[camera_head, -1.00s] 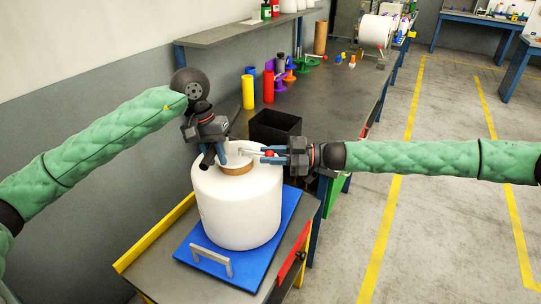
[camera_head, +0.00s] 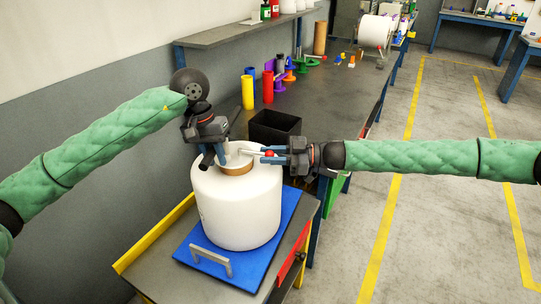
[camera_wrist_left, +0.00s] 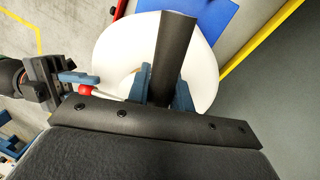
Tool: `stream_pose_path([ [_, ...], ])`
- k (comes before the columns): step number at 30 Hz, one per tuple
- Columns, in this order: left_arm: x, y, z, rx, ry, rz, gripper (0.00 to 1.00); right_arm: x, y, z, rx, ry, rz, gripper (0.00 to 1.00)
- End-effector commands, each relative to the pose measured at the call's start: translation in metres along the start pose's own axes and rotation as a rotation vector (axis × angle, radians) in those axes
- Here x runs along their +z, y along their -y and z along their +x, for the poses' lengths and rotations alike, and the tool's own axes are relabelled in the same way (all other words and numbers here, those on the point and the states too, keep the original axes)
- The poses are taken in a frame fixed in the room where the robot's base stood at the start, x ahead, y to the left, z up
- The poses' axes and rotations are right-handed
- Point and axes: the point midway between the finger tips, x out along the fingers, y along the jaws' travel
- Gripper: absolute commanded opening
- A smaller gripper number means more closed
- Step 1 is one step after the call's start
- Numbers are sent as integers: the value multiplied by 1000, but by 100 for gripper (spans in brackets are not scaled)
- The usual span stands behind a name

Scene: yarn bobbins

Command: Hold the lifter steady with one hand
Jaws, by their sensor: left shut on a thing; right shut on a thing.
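A large white yarn bobbin (camera_head: 238,205) with a brown core (camera_head: 237,168) stands upright on a blue board. The lifter sits at the core's top; its pale lever (camera_head: 249,152) with a red knob (camera_head: 269,153) sticks out to the right. My left gripper (camera_head: 223,155) points down over the core, shut on the lifter, whose body is mostly hidden by the fingers. My right gripper (camera_head: 268,154) reaches in from the right, shut on the lever by its red knob. In the left wrist view, the knob (camera_wrist_left: 85,89) shows between my right gripper's blue fingers.
The blue board (camera_head: 202,258) has a grey handle and lies on a cart (camera_head: 180,280) with a yellow edge. A black open bin (camera_head: 274,128) stands just behind the bobbin. Coloured cylinders stand on the bench (camera_head: 330,95) beyond. The floor at right is clear.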

Motion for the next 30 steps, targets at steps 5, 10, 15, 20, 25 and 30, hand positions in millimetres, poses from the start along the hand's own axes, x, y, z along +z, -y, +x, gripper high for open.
stream_pose_path([
  [5, 1, 2, 0, -4, 3, -1, 0, 3, -3, -4, 9, 6, 0, 0],
  [10, 1, 2, 1, -3, 3, -1, 0, 3, -3, -4, 8, 6, 0, 32],
  [15, 1, 2, 1, -2, 2, -1, 0, 2, -1, -2, 4, 3, 0, 44],
  [20, 0, 1, 1, -2, 2, -1, 0, 1, -1, -1, 2, 2, 0, 44],
  [25, 0, 1, 1, -1, 1, -1, 0, 1, -1, -10, 2, 1, -1, 44],
  [30, 0, 1, 1, -1, 1, -1, 0, 1, -1, -38, 4, 2, -1, 44],
])
